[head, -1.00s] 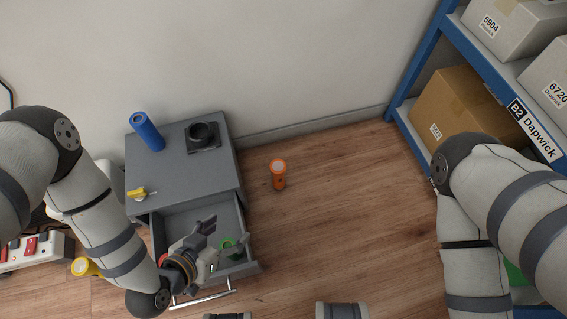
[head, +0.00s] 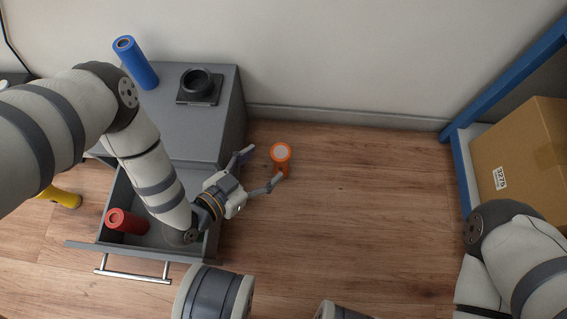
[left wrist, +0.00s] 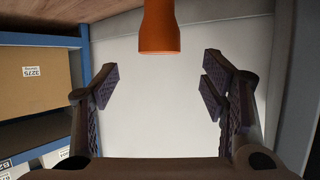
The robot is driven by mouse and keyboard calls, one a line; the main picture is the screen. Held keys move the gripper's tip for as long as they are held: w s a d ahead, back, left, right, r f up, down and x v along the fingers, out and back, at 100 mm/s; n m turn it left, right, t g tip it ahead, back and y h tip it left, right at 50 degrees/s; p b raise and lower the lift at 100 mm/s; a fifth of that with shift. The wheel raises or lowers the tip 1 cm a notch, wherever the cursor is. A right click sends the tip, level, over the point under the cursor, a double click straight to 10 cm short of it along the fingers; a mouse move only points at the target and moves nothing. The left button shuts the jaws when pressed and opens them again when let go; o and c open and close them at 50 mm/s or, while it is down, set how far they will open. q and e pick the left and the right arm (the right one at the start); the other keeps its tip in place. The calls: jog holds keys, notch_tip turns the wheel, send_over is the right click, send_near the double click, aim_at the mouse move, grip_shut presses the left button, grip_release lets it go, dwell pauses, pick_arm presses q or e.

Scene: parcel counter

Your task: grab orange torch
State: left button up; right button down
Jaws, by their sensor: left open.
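The orange torch (head: 281,157) stands upright on the wooden floor, just right of the grey drawer cabinet. My left gripper (head: 262,168) is open and empty beside it, its fingers pointing to the right toward the torch. One fingertip is close to the torch in the head view; I cannot tell whether they touch. In the left wrist view the orange torch (left wrist: 159,28) shows at the top centre, beyond and between the open fingers of the left gripper (left wrist: 162,85). My right arm is at the right edge of the head view; its gripper is out of frame.
The grey cabinet (head: 205,120) has its drawer (head: 110,232) open, with a red torch (head: 127,221) inside. A blue cylinder (head: 136,63) and a black holder (head: 198,86) are on top. A yellow torch (head: 60,197) lies left. A shelf with a cardboard box (head: 520,155) stands right.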

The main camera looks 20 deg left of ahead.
aim_at(274, 160)
pick_arm(q)
jog(key=shift+f, duration=0.75)
jog(key=shift+w+d+f+b, duration=0.1)
jog(key=shift+w+f+b, duration=0.15)
jog(key=shift+b, duration=0.15)
jog(key=b+x, duration=0.3)
jog(key=x, duration=0.4)
jog(key=shift+d+r, duration=0.1)
jog(key=shift+r, duration=0.05)
grip_shut()
